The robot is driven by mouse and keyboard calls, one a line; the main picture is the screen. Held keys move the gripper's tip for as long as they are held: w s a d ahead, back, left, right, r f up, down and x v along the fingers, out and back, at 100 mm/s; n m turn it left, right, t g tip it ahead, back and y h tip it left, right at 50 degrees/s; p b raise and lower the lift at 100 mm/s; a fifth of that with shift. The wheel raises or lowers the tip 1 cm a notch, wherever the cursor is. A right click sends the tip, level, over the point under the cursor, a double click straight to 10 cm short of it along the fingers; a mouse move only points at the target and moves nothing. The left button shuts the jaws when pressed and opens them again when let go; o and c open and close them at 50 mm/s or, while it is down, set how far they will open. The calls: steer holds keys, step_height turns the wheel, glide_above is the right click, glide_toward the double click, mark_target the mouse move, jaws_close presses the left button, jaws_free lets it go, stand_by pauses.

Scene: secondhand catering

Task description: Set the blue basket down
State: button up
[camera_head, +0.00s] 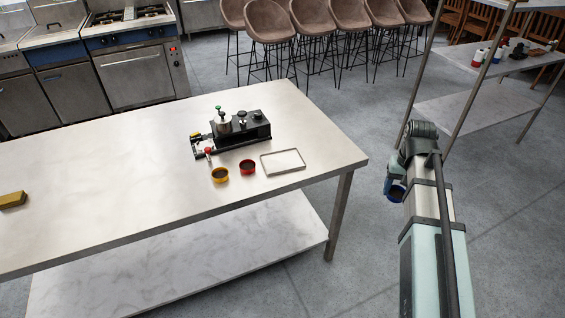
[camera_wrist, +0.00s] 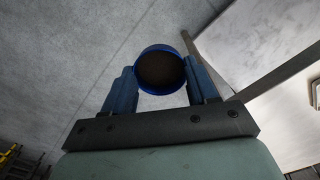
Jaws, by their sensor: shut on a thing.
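The blue basket (camera_wrist: 161,71) is a small round cup with a blue rim and a dark brown inside. My gripper (camera_wrist: 160,84) is shut on it, with one blue finger on each side. In the head view the blue basket (camera_head: 397,193) hangs below my wrist, right of the metal table (camera_head: 120,150) and apart from it, with grey floor behind it. My arm hides part of it there. A yellow basket (camera_head: 220,180) and a red basket (camera_head: 247,171) stand on the table near its front edge.
A black machine (camera_head: 250,133) with a metal pot (camera_head: 222,124) stands behind the baskets. A shallow rectangular tray (camera_head: 283,171) lies right of them. A yellow block (camera_head: 12,200) lies far left. The table's middle left is clear. A shelf rack (camera_head: 455,110) stands behind my arm.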

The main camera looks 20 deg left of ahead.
steer(key=d, duration=0.4)
step_height(320, 180, up, 6)
steer(key=n, duration=2)
glide_above(282, 162)
steer(key=shift+w+f, duration=0.1)
steer(key=shift+f, duration=5)
steer(key=shift+f, duration=0.1)
steer(key=o, duration=1)
